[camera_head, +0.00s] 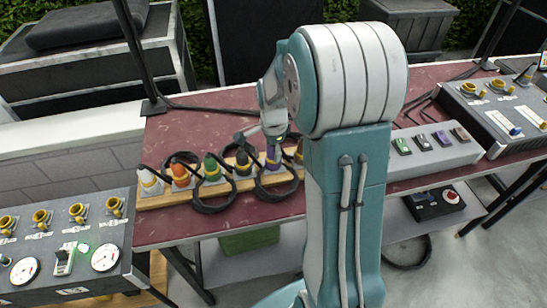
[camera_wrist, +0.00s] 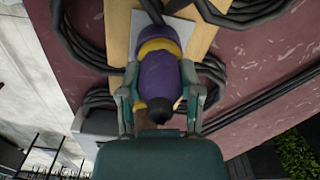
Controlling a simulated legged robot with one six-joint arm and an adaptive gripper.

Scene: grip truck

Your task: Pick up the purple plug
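The purple plug (camera_head: 273,158) stands in the row of coloured plugs on the table in the head view, towards the row's right end. In the wrist view the purple plug (camera_wrist: 160,78) fills the middle, with a yellow band and a dark tip. My gripper (camera_head: 262,138) is over it in the head view, its fingers partly hidden. In the wrist view my gripper (camera_wrist: 160,82) has one finger on each side of the plug, very close to its sides. I cannot tell whether both fingers touch it. The plug still sits at its grey base plate.
A wooden strip (camera_head: 160,201) carries several other plugs close beside it, including a green plug (camera_head: 211,166) and an orange plug (camera_head: 180,174). Black cables loop around them. A grey box with switches (camera_head: 437,160) stands to the right. A control panel (camera_head: 70,255) is at lower left.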

